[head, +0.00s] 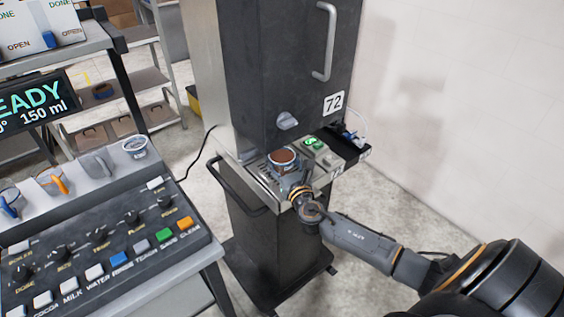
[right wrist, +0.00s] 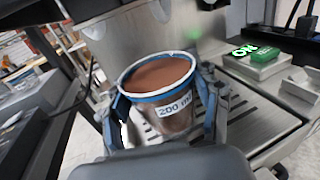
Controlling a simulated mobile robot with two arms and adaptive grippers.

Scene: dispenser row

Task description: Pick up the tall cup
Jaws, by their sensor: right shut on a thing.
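A clear cup (head: 283,160) with a blue rim band, brown contents and a "200 ml" label is at the tray of the dark dispenser cabinet marked 72. In the right wrist view the same cup (right wrist: 160,98) sits between the two fingers of my right gripper (right wrist: 166,108), which is shut on it. The cup is roughly upright over the slotted drip tray (right wrist: 245,122); I cannot tell whether its base touches the tray. In the head view my right gripper (head: 297,187) reaches it from the front right. My left gripper is not in view.
A green lit ON switch (right wrist: 265,55) is right of the cup. The dark cabinet (head: 290,70) rises behind it. Floor at right is clear.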

